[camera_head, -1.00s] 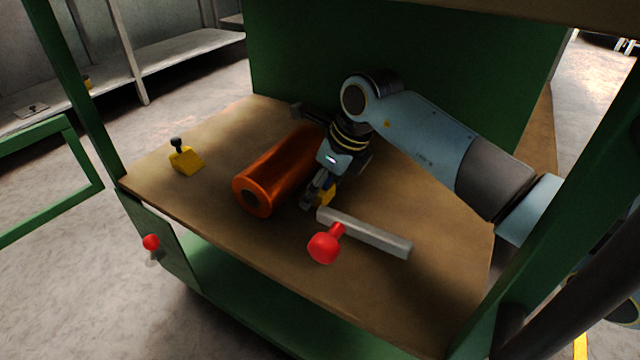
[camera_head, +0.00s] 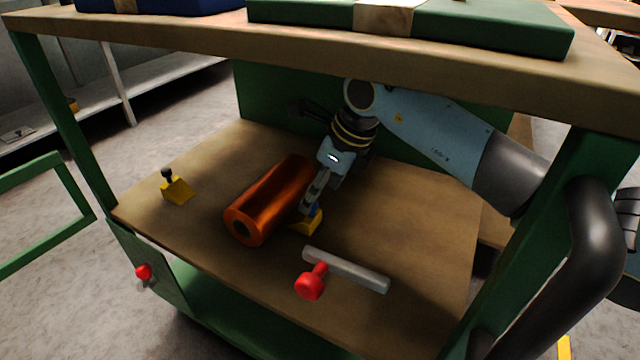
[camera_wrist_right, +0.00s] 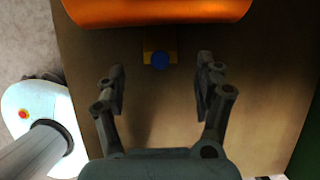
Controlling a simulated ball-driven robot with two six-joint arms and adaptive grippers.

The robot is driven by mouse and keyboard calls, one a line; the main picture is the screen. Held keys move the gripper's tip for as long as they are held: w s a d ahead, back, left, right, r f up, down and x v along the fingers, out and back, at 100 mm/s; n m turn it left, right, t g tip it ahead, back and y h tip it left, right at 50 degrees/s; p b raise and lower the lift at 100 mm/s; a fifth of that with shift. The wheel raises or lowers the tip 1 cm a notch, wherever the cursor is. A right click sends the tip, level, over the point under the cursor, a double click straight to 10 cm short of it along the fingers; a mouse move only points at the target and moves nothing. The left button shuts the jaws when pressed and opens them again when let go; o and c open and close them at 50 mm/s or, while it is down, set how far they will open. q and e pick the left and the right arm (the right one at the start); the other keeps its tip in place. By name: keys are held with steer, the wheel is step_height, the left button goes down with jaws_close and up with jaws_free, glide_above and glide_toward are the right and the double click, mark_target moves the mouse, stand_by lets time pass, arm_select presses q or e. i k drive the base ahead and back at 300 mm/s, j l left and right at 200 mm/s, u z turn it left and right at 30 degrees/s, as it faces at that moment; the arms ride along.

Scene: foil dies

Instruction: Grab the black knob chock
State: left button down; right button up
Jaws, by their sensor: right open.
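The black knob chock (camera_head: 177,190), a yellow wedge with a black knob, stands on the left part of the brown shelf board (camera_head: 400,215). A second yellow chock with a blue knob (camera_head: 306,222) stands against or close beside the orange roll (camera_head: 268,200); it also shows in the right wrist view (camera_wrist_right: 160,60). My right gripper (camera_head: 309,203) is open and empty at the blue knob chock. In the right wrist view its fingers (camera_wrist_right: 162,80) are spread, with the blue knob ahead between them. The black knob chock lies beyond the roll from my right gripper. My left gripper is not seen.
A grey bar with a red knob (camera_head: 345,270) lies near the front edge. The cart's upper board (camera_head: 330,40) overhangs the shelf, with green posts at the sides. An open green door frame (camera_head: 45,215) is at left. The board around the black knob chock is clear.

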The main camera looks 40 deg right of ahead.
mark_target(175, 189)
steer(key=k+l, duration=0.3)
steer(key=k, duration=0.15)
steer(key=k+l, duration=0.25)
steer(key=k, duration=0.2)
